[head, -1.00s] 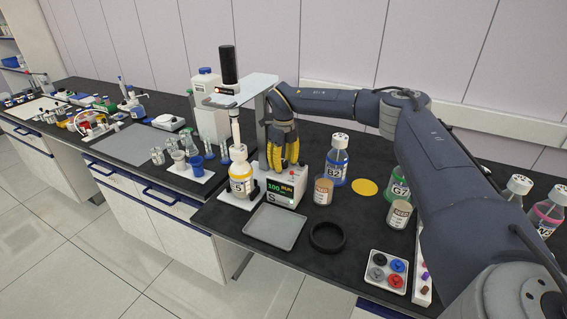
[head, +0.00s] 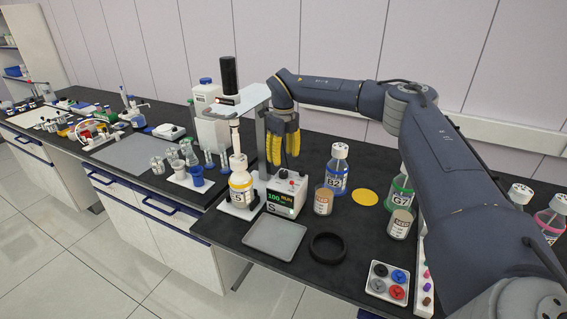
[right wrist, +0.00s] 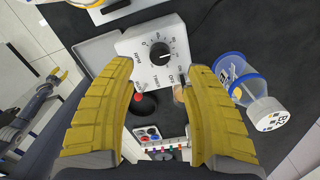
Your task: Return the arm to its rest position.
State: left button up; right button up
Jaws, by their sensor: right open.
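My right gripper (head: 283,150) has yellow fingers pointing down above and behind the stirrer control box (head: 287,196), whose display reads 100 RUN. In the right wrist view the fingers (right wrist: 160,120) are apart with nothing between them, and the box's dial face (right wrist: 156,52) shows beyond them. The bottle marked S (head: 240,185) stands upright on the white plate to the left of the box. Bottle B2 (head: 337,170) stands to the right of the gripper, apart from it; it also shows in the right wrist view (right wrist: 245,85).
A grey tray (head: 274,250) and a black ring (head: 328,247) lie in front of the box. A stand with a black motor (head: 229,78) rises left of the gripper. Bottle G7 (head: 401,190), a seed jar (head: 400,222) and a yellow disc (head: 364,197) stand or lie to the right.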

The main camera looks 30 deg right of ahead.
jog(key=shift+r, duration=0.25)
dwell(0.3)
